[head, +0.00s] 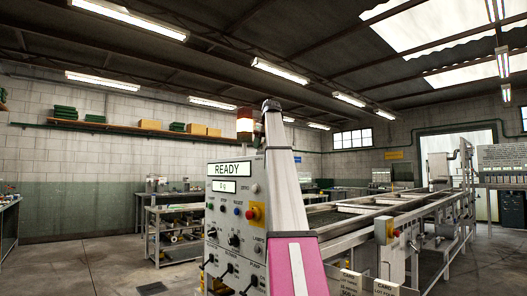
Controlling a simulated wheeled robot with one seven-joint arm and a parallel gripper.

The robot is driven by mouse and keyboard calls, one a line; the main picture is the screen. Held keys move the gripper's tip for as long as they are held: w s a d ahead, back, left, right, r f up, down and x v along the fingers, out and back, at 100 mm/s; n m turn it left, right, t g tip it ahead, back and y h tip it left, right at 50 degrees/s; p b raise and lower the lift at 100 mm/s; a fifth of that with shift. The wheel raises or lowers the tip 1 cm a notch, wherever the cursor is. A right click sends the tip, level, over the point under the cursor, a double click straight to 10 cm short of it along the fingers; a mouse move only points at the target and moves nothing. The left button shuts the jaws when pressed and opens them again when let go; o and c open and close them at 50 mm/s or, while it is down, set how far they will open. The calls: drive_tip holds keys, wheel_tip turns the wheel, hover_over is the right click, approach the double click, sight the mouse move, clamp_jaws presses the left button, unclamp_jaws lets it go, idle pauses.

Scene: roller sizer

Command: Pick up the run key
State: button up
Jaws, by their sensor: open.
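I cannot make out the run key in the head view. A grey control panel (222,215) stands just left of the middle, with a "READY" display, a smaller display below it, buttons, dark knobs and levers. A red push button on a yellow base (253,213) sits at its right side. The lettering on the panel is mostly too small to read. A tall grey and pink shape covers the area right of the panel. My gripper is not in view.
A long metal roller machine (395,207) runs back to the right. White cards (351,282) stand at the bottom edge. A workbench (175,225) stands at the left by the wall. Bare concrete floor (95,265) lies open at the lower left.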

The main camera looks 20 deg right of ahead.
drive_tip(key=shift+f, duration=0.1)
drive_tip(key=shift+a, duration=0.1)
clamp_jaws()
idle(0.3)
